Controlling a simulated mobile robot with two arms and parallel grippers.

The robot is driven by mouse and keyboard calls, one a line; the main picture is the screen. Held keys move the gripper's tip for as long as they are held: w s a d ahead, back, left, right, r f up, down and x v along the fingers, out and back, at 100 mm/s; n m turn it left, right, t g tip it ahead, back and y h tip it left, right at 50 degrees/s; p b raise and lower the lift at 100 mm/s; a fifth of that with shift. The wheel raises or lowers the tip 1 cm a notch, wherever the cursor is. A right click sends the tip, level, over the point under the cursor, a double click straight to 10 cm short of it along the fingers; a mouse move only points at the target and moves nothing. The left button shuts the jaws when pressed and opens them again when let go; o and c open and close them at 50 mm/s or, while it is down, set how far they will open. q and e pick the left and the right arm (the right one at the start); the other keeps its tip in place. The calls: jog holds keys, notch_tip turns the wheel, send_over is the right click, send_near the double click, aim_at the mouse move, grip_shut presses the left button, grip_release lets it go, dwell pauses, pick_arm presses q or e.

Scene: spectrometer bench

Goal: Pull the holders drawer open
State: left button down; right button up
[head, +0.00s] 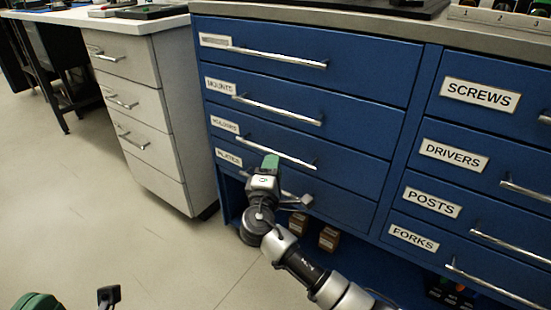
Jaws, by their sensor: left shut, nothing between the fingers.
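The holders drawer (345,176) is the third one down in the left column of the blue cabinet. Its front looks flush with its neighbours, so it is shut. Its label (225,125) is at the left end, and its silver bar handle (275,152) slopes down to the right. My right gripper (304,201) is in front of the plates drawer, below the holders handle. Its green-topped body comes up near that handle; I cannot tell whether they touch, or whether its jaws are open. My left gripper (108,296) is shut and empty at the bottom left edge, mostly out of view.
The mounts drawer (350,130) is above and the plates drawer (340,203) below. A right column (480,95) holds screws, drivers, posts and forks drawers. A white drawer unit (150,120) stands at the left. Small brown boxes (329,238) sit under the cabinet. The floor (90,220) is clear.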

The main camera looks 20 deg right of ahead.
jog(key=shift+b+x, duration=0.6)
jog(key=shift+x, duration=2.1)
grip_shut()
